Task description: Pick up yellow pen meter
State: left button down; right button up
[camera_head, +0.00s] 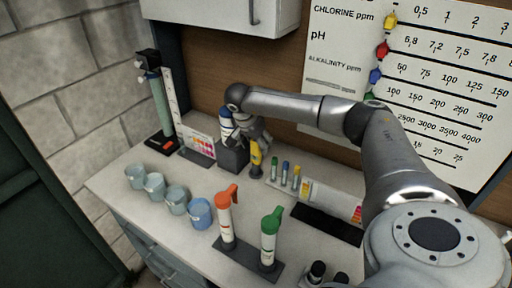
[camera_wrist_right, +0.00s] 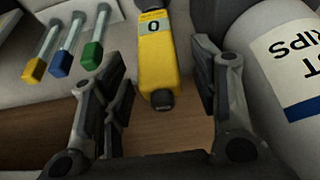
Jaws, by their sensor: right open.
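The yellow pen meter (camera_head: 256,157) stands upright on the counter beside a dark grey block, with a display marked 0 in the right wrist view (camera_wrist_right: 164,72) and a dark end cap. My right gripper (camera_head: 250,138) is over its upper part, seen from behind. In the right wrist view my right gripper (camera_wrist_right: 162,84) is open, with one finger on each side of the meter and visible gaps on both sides. My left gripper does not show.
A white test-strip bottle (camera_wrist_right: 291,58) is close beside the right finger. Several capped vials (camera_head: 285,170) stand near the meter. Orange (camera_head: 225,217) and green-topped (camera_head: 269,240) holders stand in front. Cups (camera_head: 155,186) line the left; a chart (camera_head: 420,70) hangs behind.

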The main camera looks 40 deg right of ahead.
jog(key=shift+c, duration=0.5)
jog(key=c, duration=1)
notch_tip(320, 180, up, 9)
jog(key=b, duration=0.3)
jog(key=shift+a+r, duration=0.1)
jog(key=shift+r, duration=0.45)
